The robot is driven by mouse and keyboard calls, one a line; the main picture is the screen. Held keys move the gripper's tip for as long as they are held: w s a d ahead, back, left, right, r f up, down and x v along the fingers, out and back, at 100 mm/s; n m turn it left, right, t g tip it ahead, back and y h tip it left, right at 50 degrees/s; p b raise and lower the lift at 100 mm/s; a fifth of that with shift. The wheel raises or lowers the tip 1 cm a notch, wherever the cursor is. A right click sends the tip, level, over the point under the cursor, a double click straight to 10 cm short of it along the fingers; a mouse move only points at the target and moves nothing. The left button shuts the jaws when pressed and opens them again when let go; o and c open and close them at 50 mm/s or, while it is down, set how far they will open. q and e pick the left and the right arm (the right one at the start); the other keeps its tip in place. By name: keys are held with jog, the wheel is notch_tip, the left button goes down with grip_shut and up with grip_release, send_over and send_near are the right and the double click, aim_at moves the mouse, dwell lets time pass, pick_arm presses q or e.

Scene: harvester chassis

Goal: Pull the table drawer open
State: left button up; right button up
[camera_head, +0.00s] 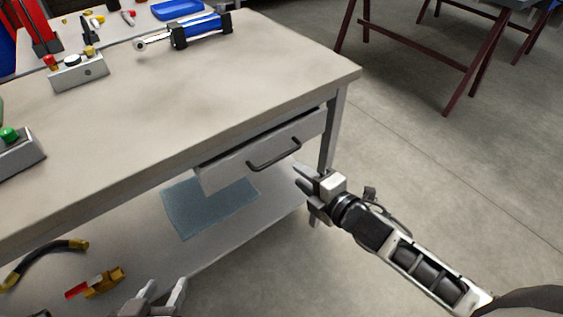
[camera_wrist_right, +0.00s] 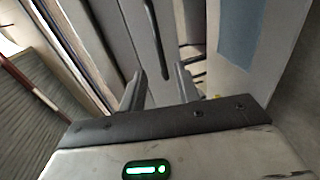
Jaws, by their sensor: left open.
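The table drawer (camera_head: 235,165) is a light grey box front under the right end of the workbench (camera_head: 215,85). A narrow dark gap shows above its front; I cannot tell how far it stands out. Its dark bar handle (camera_head: 275,156) is on the front. My right gripper (camera_head: 300,180) is open and empty, just right of the handle and apart from it. In the right wrist view a dark bar that looks like the handle (camera_wrist_right: 154,35) lies ahead of the parted fingers (camera_wrist_right: 158,82). My left gripper (camera_head: 163,293) is open and empty at the bottom edge.
A blue-grey sheet (camera_head: 208,207) lies on the lower shelf, with a hose (camera_head: 45,258) and a brass-coloured fitting (camera_head: 98,284). A blue cylinder (camera_head: 203,28) and switch boxes stand on the bench top.

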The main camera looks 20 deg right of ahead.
jog(key=x, duration=0.8)
jog(key=shift+w+b, duration=0.25)
jog(key=shift+b, duration=0.2)
jog(key=shift+a, duration=0.1)
grip_shut()
